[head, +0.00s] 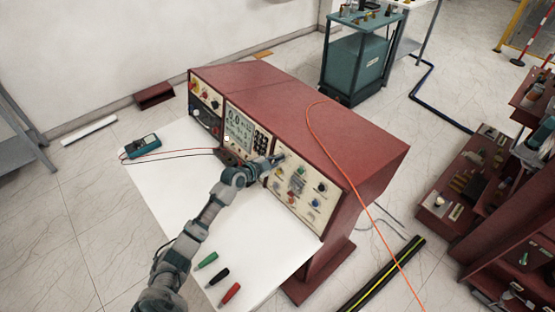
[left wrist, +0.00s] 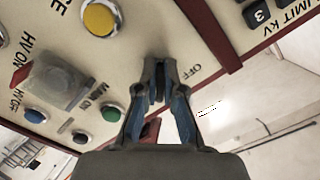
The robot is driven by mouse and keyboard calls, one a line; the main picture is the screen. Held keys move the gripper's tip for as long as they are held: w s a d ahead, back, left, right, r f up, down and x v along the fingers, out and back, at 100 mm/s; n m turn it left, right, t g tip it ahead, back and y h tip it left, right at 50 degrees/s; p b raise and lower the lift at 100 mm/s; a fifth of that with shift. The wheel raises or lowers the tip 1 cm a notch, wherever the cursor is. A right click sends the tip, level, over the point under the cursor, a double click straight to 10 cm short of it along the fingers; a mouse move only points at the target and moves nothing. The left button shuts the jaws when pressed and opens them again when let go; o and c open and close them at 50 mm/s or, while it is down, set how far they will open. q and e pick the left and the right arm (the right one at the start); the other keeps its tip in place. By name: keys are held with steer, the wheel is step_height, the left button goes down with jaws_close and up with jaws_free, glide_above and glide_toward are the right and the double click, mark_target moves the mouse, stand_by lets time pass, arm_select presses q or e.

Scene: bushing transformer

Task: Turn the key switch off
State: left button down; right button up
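The red console (head: 330,130) has a cream control panel (head: 308,185) with knobs and buttons. My left gripper (head: 277,160) reaches the upper left part of this panel. In the left wrist view, its fingertips (left wrist: 158,75) are close together at the panel, right beside the "OFF" label (left wrist: 196,70). The key switch lies at the fingertips and is mostly hidden by them; a small dark part (left wrist: 158,97) shows in the narrow gap between the fingers. Its exact turn angle cannot be read. My right gripper is not in view.
A yellow button (left wrist: 99,18), a green button (left wrist: 114,113) and a clear cover (left wrist: 58,82) are near the fingers. A meter (head: 143,146) and colored probes (head: 218,276) lie on the white tabletop (head: 185,220). An orange cable (head: 335,155) crosses the console.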

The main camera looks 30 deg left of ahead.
arm_select(q)
steer(key=shift+d, duration=0.1)
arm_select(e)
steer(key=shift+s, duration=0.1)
arm_select(q)
steer(key=shift+n, duration=0.7)
steer(key=n+p, duration=0.1)
steer(key=n, duration=0.3)
steer(key=shift+r, duration=0.15)
steer(key=n+p, duration=0.1)
steer(key=n, duration=0.3)
steer(key=shift+r+g+h, duration=0.15)
steer(key=shift+g+h, duration=0.15)
steer(key=shift+h, duration=0.1)
steer(key=shift+n, duration=1.1)
steer(key=n+p, duration=0.1)
steer(key=n, duration=0.4)
steer(key=shift+w+r+p, duration=0.1)
steer(key=shift+r+p, duration=0.05)
steer(key=shift+p, duration=0.15)
steer(key=shift+n+h, duration=0.3)
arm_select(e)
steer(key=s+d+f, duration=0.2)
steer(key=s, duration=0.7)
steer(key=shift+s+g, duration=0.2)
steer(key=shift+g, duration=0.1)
